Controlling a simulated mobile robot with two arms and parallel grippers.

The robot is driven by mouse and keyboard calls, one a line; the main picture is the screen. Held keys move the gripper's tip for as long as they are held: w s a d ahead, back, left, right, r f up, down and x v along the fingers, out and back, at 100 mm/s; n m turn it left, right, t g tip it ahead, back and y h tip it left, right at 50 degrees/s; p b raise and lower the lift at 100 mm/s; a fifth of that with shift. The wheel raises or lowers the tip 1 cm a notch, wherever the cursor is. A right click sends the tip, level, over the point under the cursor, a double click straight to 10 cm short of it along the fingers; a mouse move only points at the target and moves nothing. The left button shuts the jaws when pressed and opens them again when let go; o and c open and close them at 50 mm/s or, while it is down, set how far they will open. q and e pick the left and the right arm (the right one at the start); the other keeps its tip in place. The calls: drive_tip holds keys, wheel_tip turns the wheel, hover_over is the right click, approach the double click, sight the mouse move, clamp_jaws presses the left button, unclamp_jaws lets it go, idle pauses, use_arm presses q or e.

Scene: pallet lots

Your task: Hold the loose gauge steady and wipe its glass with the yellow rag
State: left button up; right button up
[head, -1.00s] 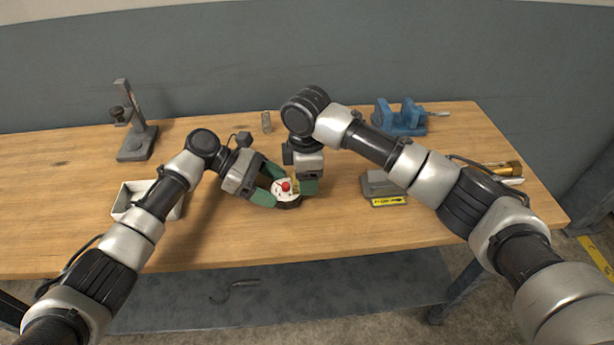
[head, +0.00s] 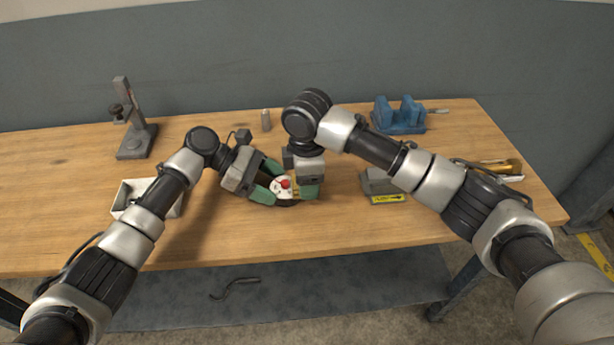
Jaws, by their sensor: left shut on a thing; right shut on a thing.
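The loose gauge (head: 279,191) has a white round face with a red spot and a dark rim, and sits near the middle of the workbench. My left gripper (head: 270,185) has green fingers and is shut on the gauge from its left side. My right gripper (head: 308,191) points down at the gauge's right edge and is shut on the yellow rag (head: 295,191). Only a small strip of the rag shows beside the green finger; the rest is hidden. The rag appears at the glass, but I cannot tell whether it touches.
A grey stand (head: 136,140) and a white open tray (head: 127,197) are on the left. A blue vise-like holder (head: 400,117), a grey block with a yellow label (head: 385,199) and a small metal cylinder (head: 266,120) are also on the bench (head: 335,228). The front middle is clear.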

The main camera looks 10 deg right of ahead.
drive_tip(key=shift+r, duration=3)
use_arm(q)
drive_tip(key=o, duration=1.1)
drive_tip(key=shift+o, duration=0.2)
